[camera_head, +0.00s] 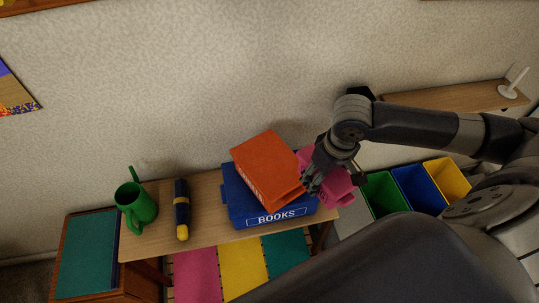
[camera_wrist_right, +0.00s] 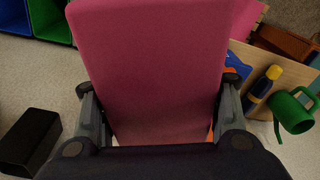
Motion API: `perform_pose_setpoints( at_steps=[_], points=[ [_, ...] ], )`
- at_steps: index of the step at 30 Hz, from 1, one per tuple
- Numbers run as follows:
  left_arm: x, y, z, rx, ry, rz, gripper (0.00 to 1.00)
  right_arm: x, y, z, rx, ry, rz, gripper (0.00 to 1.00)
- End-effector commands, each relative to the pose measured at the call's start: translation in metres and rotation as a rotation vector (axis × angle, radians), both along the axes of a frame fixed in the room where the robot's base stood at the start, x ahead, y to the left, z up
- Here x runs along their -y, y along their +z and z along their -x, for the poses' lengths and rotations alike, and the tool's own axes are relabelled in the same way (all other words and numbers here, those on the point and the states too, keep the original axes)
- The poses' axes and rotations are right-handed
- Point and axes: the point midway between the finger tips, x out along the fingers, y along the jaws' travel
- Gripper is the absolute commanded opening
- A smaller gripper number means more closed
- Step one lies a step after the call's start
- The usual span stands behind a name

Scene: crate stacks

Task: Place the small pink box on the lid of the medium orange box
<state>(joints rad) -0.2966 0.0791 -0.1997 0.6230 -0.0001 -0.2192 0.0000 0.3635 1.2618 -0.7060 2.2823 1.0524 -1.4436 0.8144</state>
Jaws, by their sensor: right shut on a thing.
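The small pink box (camera_head: 338,187) is in my right gripper (camera_head: 314,178), which is shut on it. In the right wrist view the pink box (camera_wrist_right: 155,65) fills the middle, between the two fingers of the gripper (camera_wrist_right: 160,120). The medium orange box (camera_head: 267,168) lies askew on top of a blue box labelled BOOKS (camera_head: 238,205) on the wooden table. The pink box is at the right side of the orange box in the head view; I cannot tell whether they touch. My left gripper is not in view.
Green (camera_head: 383,194), blue (camera_head: 415,187) and yellow (camera_head: 447,178) bins are at the right. A black box (camera_wrist_right: 30,140) shows in the wrist view.

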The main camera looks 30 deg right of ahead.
Motion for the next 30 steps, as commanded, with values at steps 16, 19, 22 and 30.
perform_pose_setpoints(
  at_steps=[16, 19, 22, 30],
  points=[
    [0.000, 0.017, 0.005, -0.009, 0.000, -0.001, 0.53, -0.001, -0.004, -0.033, 0.005, 0.041, -0.010, 0.22],
    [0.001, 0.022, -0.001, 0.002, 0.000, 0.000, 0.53, -0.010, -0.005, -0.049, 0.004, 0.042, -0.007, 0.22],
    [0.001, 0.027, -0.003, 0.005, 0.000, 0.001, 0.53, -0.020, -0.007, -0.066, 0.004, 0.041, -0.007, 0.22],
    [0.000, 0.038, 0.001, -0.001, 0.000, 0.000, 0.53, -0.050, -0.012, -0.116, 0.002, 0.042, -0.004, 0.22]
  ],
)
